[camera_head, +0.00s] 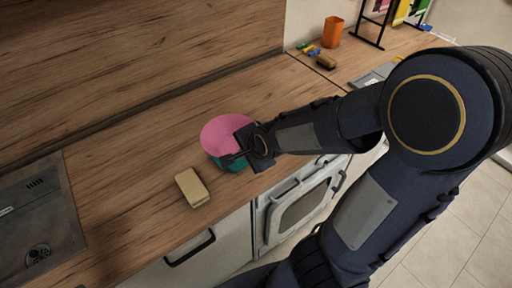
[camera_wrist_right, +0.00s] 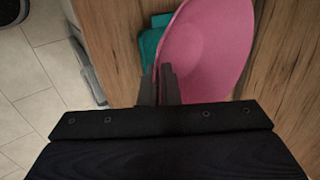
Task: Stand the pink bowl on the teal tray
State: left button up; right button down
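The pink bowl (camera_head: 224,132) is at the worktop's front part, over the teal tray (camera_head: 237,165). The bowl hides most of the tray; only a teal strip shows below it. My right gripper (camera_head: 246,150) reaches in from the right and is at the bowl's near right rim. In the right wrist view the two fingers (camera_wrist_right: 160,85) are close together with the rim of the pink bowl (camera_wrist_right: 208,50) between them. The teal tray (camera_wrist_right: 150,40) shows beside and behind the bowl there. I cannot tell whether the bowl touches the tray. My left gripper is out of view.
A tan block (camera_head: 192,187) lies left of the tray. A sink (camera_head: 40,220) is at the far left. An orange cup (camera_head: 332,32), a brown brush-like item (camera_head: 326,62) and a dark rack stand at the back right. An oven (camera_head: 300,205) is below the front edge.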

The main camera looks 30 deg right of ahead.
jog(key=shift+w+d+f, duration=0.5)
jog(key=shift+w+d, duration=0.2)
jog(key=shift+d, duration=0.15)
jog(key=shift+w+d+f, duration=0.45)
jog(key=shift+w+d, duration=0.25)
jog(key=shift+d, duration=0.15)
jog(key=w+d+f+b, duration=0.1)
jog(key=f+b, duration=0.1)
jog(key=w+d+f+b, duration=0.4)
jog(key=f, duration=0.1)
jog(key=shift+d+f, duration=0.1)
jog(key=shift+d, duration=0.15)
jog(key=shift+f+b, duration=0.4)
jog(key=shift+f, duration=1.1)
